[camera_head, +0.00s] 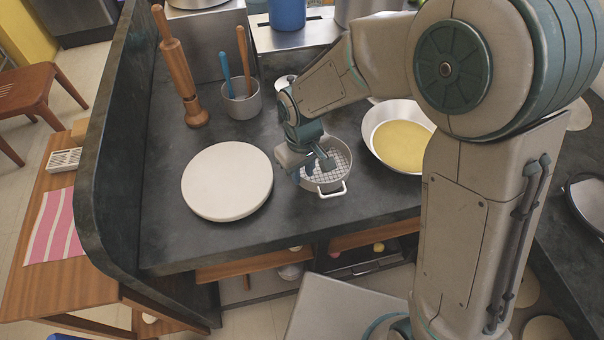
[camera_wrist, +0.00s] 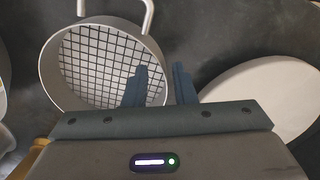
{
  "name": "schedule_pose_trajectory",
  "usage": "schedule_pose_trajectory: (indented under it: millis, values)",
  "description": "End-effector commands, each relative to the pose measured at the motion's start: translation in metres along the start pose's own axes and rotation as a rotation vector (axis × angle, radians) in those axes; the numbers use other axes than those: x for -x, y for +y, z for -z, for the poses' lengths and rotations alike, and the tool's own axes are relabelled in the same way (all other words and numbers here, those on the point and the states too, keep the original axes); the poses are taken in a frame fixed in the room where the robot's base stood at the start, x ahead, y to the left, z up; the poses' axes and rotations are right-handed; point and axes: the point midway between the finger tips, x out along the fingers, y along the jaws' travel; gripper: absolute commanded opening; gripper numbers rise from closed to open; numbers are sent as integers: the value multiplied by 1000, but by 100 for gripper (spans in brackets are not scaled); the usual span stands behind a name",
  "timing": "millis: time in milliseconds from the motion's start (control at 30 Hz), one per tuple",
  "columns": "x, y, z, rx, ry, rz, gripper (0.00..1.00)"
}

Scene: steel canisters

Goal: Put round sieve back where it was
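The round sieve (camera_head: 340,161) is a grey metal ring with a wire mesh and a white loop handle. It is on the dark counter in the head view, between a white round board and a pan. My gripper (camera_head: 312,170) is low over its left side. In the wrist view the sieve (camera_wrist: 98,62) fills the upper left. There my gripper (camera_wrist: 161,78) has its fingers apart, one over the mesh and one outside the rim, with the rim between them. I see no clear contact with the rim. The sieve's far side is partly hidden by my arm in the head view.
The white round board (camera_head: 227,181) lies close to the left. A pan with yellow contents (camera_head: 400,145) is close on the right. A grey cup with utensils (camera_head: 241,104) and a wooden mill (camera_head: 180,70) stand behind left. The counter's front strip is clear.

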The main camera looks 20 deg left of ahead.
Motion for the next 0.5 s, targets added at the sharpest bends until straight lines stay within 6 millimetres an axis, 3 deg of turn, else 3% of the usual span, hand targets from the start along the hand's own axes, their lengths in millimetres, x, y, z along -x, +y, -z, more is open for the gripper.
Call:
schedule_pose_trajectory:
  millis: [300, 500]
  values:
    - [71, 0, 0, -1, 5, -1, 24]
    - [95, 0, 0, -1, 2, 0, 24]
